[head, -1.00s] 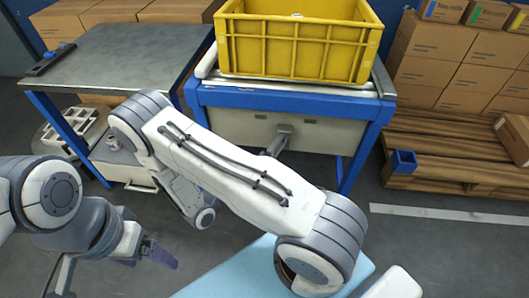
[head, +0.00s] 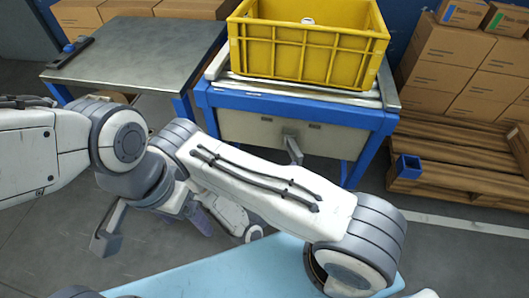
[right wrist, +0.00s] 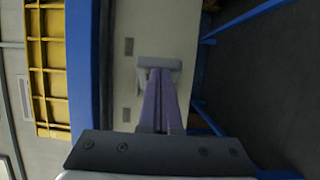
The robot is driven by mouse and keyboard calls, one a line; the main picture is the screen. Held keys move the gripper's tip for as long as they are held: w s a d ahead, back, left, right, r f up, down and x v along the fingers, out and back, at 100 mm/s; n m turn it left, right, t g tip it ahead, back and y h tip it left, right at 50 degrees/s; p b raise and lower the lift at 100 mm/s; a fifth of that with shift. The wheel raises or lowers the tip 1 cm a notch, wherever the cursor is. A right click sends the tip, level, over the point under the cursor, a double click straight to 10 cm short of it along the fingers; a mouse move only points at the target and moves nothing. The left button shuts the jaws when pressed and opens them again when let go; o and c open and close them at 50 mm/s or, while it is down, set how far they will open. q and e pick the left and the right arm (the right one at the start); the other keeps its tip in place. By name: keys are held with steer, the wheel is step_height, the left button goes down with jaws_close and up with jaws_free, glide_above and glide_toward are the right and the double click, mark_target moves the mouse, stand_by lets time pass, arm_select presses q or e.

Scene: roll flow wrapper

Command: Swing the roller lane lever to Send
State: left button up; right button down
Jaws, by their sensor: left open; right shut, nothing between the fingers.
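A grey lever (head: 292,148) with a short flat grip stands at the front panel of the blue-framed roller lane (head: 265,93). In the head view its stem slopes down to the right, and my right arm hides its lower part. In the right wrist view the grip (right wrist: 160,63) lies just beyond my right gripper (right wrist: 160,74). The purple fingers are shut and empty and overlap the grip's near edge; I cannot tell if they touch it. My left gripper (head: 196,217) is open and empty, low beside my right arm, partly hidden. No Send marking is readable.
A yellow crate (head: 305,52) sits on the lane. A grey-topped table (head: 140,55) stands left. Cartons (head: 445,65), a wooden pallet (head: 455,165) and a small blue box (head: 408,167) are at right. A light blue surface (head: 230,275) lies in front.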

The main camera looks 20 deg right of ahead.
steer(key=shift+s+d, duration=0.25)
steer(key=shift+d, duration=0.3)
steer(key=shift+s+d, duration=0.1)
stand_by(0.3)
step_height(320, 180, up, 5)
steer(key=p, duration=0.3)
steer(key=s+d+r+p, duration=0.4)
steer(key=s+d+r, duration=0.2)
steer(key=s, duration=0.2)
steer(key=shift+s, duration=0.4)
stand_by(1.9)
